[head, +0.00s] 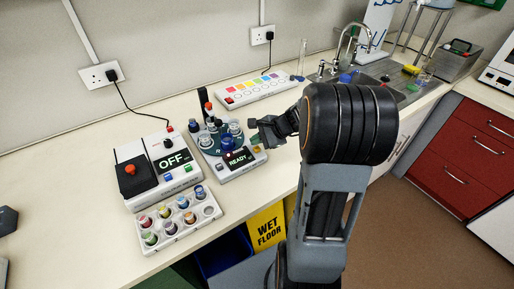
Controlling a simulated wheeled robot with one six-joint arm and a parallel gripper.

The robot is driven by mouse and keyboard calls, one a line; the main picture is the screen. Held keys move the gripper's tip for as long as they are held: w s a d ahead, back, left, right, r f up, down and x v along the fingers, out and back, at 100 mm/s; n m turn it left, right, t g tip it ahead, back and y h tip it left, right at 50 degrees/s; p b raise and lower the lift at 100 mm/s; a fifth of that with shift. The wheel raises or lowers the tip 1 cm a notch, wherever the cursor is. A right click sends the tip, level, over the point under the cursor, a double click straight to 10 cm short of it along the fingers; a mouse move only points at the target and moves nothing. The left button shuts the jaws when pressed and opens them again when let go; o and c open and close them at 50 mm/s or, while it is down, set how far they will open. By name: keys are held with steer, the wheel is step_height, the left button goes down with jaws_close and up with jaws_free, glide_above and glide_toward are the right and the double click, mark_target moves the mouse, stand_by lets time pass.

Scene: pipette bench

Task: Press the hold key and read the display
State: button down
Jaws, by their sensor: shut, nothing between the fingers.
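A grey carousel device (222,141) stands on the bench with several vials in its round top. Its small dark display (238,158) reads "READY". My gripper (257,137) is shut and empty, close to the right side of this device, near the green key. I cannot tell whether it touches the device.
A white rack (176,222) with several colour-capped vials lies in front. A strip with coloured squares (255,90) lies behind, near a glass cylinder (301,60). A sink (380,70) is at the right rear. The left bench is mostly clear.

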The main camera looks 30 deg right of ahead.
mark_target(257, 149)
stand_by(0.3)
steer(key=shift+f+b, duration=0.45)
steer(key=shift+b, duration=0.05)
steer(key=shift+f+b, duration=0.4)
steer(key=shift+f, duration=0.1)
stand_by(0.5)
steer(key=shift+r, duration=0.2)
steer(key=shift+r+p, duration=0.75)
steer(key=shift+r, duration=0.05)
step_height(257, 149, up, 6)
steer(key=p, duration=0.4)
steer(key=shift+p, duration=0.3)
stand_by(0.5)
